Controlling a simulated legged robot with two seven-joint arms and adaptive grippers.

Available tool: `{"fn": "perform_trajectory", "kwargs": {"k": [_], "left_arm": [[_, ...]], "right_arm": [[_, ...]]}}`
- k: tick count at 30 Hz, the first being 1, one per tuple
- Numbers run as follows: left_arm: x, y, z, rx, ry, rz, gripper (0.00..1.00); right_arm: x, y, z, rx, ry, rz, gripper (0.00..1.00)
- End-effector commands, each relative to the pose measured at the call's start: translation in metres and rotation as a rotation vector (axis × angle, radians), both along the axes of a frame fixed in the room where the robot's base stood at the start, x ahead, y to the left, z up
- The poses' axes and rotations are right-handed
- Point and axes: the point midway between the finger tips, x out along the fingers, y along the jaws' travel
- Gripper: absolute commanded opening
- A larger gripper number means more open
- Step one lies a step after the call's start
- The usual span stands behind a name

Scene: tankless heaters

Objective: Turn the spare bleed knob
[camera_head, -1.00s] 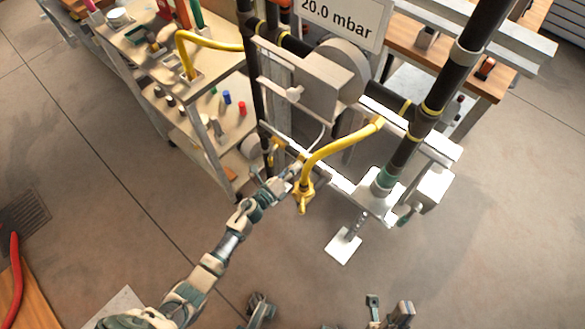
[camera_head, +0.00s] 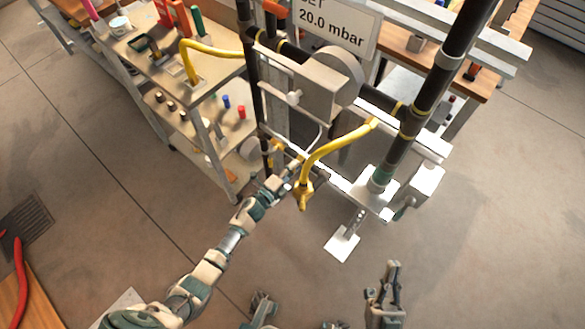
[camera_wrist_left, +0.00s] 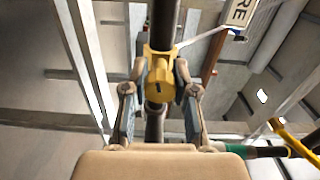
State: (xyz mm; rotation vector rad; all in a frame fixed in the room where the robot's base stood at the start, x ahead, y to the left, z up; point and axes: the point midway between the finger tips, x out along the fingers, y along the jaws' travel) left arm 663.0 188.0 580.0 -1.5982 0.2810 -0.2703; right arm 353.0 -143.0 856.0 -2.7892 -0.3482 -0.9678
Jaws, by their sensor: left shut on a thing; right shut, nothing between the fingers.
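A yellow fitting with a rounded knob-like part (camera_wrist_left: 161,88) sits on a dark pipe in the left wrist view. I cannot tell for sure that this is the spare bleed knob. My left gripper (camera_wrist_left: 160,76) has one finger on each side of the yellow part and is shut on it. In the head view the left gripper (camera_head: 291,170) is at the lower pipework, beside the curved yellow pipe, and its fingertips are partly hidden. My right gripper (camera_head: 393,268) is shut and empty, over the floor at the lower right.
A curved yellow pipe (camera_head: 335,143) and a thick dark pipe (camera_head: 427,100) stand right of the left gripper. A sign reading 20.0 mbar (camera_head: 338,28) is above. A shelf cart (camera_head: 213,80) with small coloured parts stands left.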

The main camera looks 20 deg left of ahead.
Motion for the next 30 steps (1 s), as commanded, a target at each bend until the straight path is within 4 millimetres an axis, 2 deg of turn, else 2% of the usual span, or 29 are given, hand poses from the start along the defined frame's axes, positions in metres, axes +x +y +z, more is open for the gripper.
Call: {"fn": "perform_trajectory", "kwargs": {"k": [1, 14, 15, 18, 26, 30], "left_arm": [[-0.0008, 0.003, -0.0045, -0.002, 0.011, 0.007, 0.0], [-0.0009, 0.0033, -0.0055, -0.01, 0.016, 0.006, 0.0], [-0.0009, 0.0033, -0.0055, -0.01, 0.016, 0.007, 0.32], [-0.0009, 0.0027, -0.0048, -0.011, 0.014, 0.006, 0.53], [-0.0011, 0.0013, -0.0017, -0.012, 0.008, 0.003, 0.53], [-0.0093, 0.0043, -0.0018, -0.012, 0.008, 0.002, 0.53]], "right_arm": [[0.0004, 0.0001, -0.0007, -0.001, 0.004, 0.0, 0.0], [0.0024, 0.0004, -0.0028, -0.004, 0.014, 0.001, 0.0], [0.0024, 0.0004, -0.0028, -0.004, 0.014, 0.001, 0.0], [0.0023, 0.0004, -0.0026, -0.004, 0.013, 0.001, 0.0], [0.0023, 0.0, -0.0015, -0.003, 0.01, -0.001, 0.0], [0.0004, -0.0001, -0.0003, -0.003, 0.006, -0.001, 0.0]]}}
